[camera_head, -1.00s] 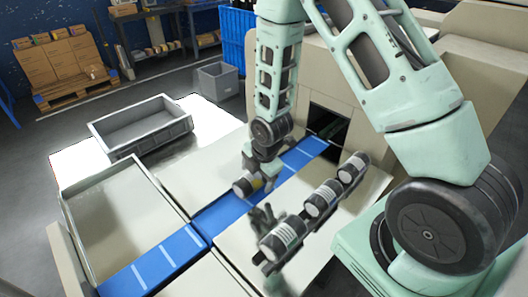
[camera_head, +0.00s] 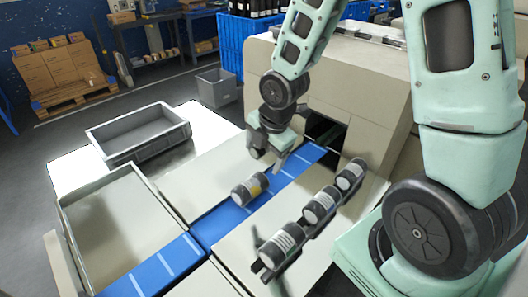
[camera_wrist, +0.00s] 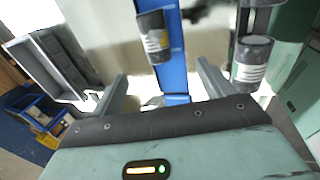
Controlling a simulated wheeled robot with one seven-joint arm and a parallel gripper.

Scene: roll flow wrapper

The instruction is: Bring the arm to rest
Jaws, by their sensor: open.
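My gripper (camera_head: 268,160) is open and empty above the far part of the blue conveyor belt (camera_head: 207,229), near the machine opening. Its two spread fingers also show in the wrist view (camera_wrist: 162,88). A dark roll with a white and yellow label (camera_head: 250,189) lies across the belt, in front of and apart from my gripper. The wrist view shows the same roll (camera_wrist: 154,38) beyond the fingers. My arm is bent and raised, reaching in from the right.
Three labelled rolls, the nearest (camera_head: 281,246), sit in a row on a dark rack right of the belt. The beige machine (camera_head: 372,100) with a dark opening stands behind. A grey crate (camera_head: 138,134) is at left, beside an open-topped beige bin (camera_head: 112,222).

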